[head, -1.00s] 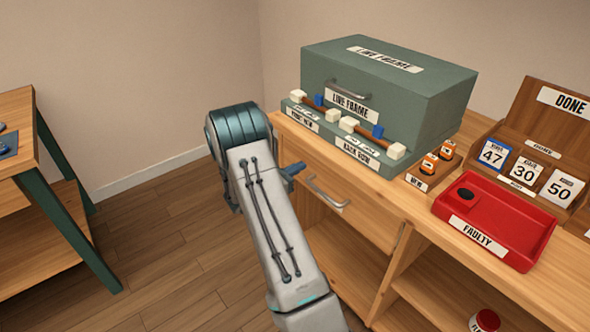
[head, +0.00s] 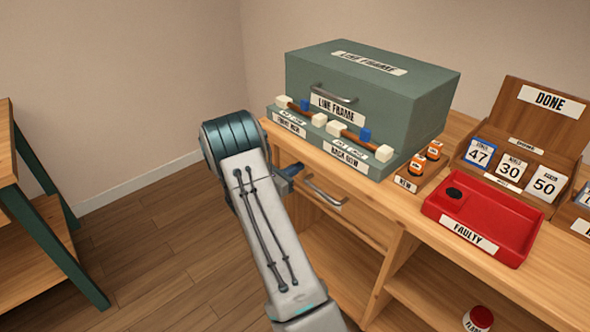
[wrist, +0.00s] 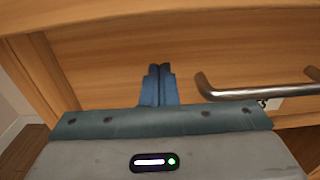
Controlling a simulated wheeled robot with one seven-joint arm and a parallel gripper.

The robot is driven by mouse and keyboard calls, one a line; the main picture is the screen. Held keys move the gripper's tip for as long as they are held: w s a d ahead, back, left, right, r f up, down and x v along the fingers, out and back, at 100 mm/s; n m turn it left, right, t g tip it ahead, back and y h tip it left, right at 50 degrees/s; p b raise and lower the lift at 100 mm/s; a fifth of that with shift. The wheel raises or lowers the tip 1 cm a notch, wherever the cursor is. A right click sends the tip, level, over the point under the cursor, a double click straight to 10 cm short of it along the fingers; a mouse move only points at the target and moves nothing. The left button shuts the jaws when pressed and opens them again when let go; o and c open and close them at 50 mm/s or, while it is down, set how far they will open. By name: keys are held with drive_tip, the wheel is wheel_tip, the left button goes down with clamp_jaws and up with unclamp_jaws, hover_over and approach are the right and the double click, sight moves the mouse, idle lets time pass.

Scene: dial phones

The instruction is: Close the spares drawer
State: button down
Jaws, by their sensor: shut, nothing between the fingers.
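The spares drawer (head: 346,212) is a wooden front with a metal bar handle (head: 325,193), under the left part of the desk top. Its front lies just below the top's edge, and no drawer inside shows. In the wrist view the drawer front (wrist: 230,60) fills the background, with the handle (wrist: 255,93) at the right. My gripper (head: 293,170) is shut and empty at the drawer front, left of the handle. Its blue fingers (wrist: 158,72) are together, pointing at the wood. I cannot tell whether they touch it.
On the desk top are a green line frame box (head: 420,105), a red faulty tray (head: 488,248) and a wooden done rack (head: 535,125). An open shelf (head: 440,292) lies below, right of the drawer. Another table (head: 35,215) stands at far left. Floor between is clear.

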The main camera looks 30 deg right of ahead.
drive_tip(key=s+a+p, duration=0.1)
drive_tip(key=s+a, duration=0.1)
drive_tip(key=a, duration=1.1)
drive_tip(key=shift+a, duration=0.4)
drive_tip(key=s+a+r+m+g+y+p, duration=0.2)
drive_tip(key=s+r+m+g+y+p, duration=0.3)
drive_tip(key=s+r+m+y+p, duration=0.8)
drive_tip(key=s+a+r+m+t+y+p, duration=0.2)
drive_tip(key=s+a+r, duration=0.4)
drive_tip(key=r, duration=0.3)
drive_tip(key=s+a+r+m+t+y+p, duration=0.2)
drive_tip(key=s+a+r+m+t, duration=0.1)
drive_tip(key=s+a+r+m, duration=0.2)
drive_tip(key=s+a+r, duration=0.2)
drive_tip(key=s+r, duration=0.1)
drive_tip(key=r, duration=0.1)
drive_tip(key=shift+r+y, duration=0.4)
